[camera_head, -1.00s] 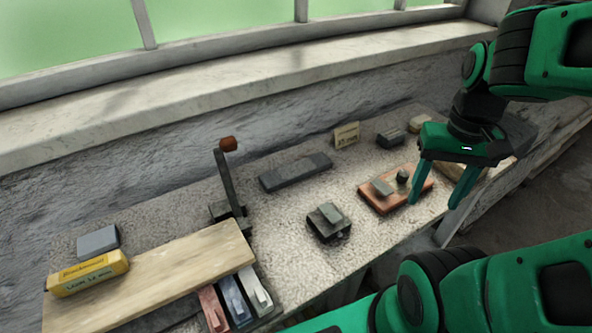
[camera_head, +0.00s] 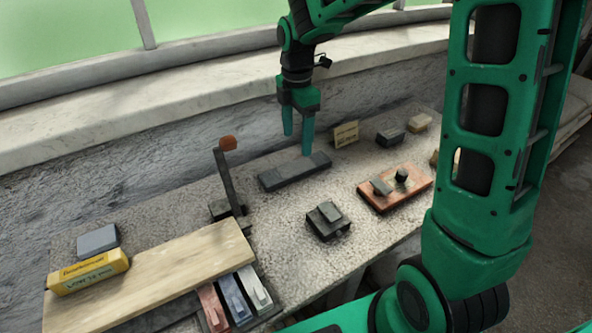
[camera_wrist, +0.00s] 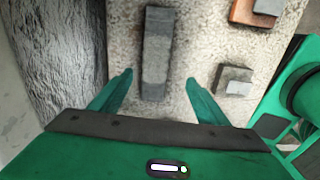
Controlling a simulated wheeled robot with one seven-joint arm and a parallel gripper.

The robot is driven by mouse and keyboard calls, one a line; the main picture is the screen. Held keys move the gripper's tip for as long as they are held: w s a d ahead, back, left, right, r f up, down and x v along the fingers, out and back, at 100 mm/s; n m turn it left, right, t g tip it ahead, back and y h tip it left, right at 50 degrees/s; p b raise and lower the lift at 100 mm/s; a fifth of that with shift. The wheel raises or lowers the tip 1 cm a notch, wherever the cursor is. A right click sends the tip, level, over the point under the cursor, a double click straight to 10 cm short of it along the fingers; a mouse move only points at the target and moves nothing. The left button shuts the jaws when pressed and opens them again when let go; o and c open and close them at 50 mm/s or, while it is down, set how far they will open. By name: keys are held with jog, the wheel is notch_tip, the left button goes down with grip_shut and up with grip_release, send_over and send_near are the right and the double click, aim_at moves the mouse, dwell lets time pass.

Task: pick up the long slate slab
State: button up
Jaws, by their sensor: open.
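The long slate slab (camera_head: 294,171) is a dark grey flat bar lying on the speckled stone bench top, near its back edge. In the wrist view the slab (camera_wrist: 156,52) runs away from my gripper, with its near end in line with the space between the fingers. My gripper (camera_head: 298,142) is open and empty, pointing down. In the head view its fingers appear at and just above the slab's back edge. In the wrist view my gripper (camera_wrist: 160,80) has one finger on each side of the slab's line. I cannot tell the exact height.
A small card sign (camera_head: 346,134) stands behind the slab's right end. An upright dark post with a rust-coloured top (camera_head: 228,144) stands to the left. A dark block stack (camera_head: 328,221) sits in front, and a reddish board (camera_head: 396,188) with small pieces lies right.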

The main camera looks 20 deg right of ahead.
send_over(296, 167)
jog(key=f, duration=0.5)
jog(key=shift+s+a+f, duration=0.3)
jog(key=shift+s+f, duration=0.05)
jog(key=shift+s, duration=0.05)
jog(key=shift+w+d+f, duration=0.15)
jog(key=shift+w+f, duration=0.05)
jog(key=shift+f, duration=1.1)
jog(key=shift+w+d+f, duration=0.1)
jog(key=shift+w+f, duration=0.1)
jog(key=shift+f, duration=1.1)
jog(key=c, duration=1.5)
grip_shut()
jog(key=shift+w+r, duration=0.1)
jog(key=shift+r, duration=0.05)
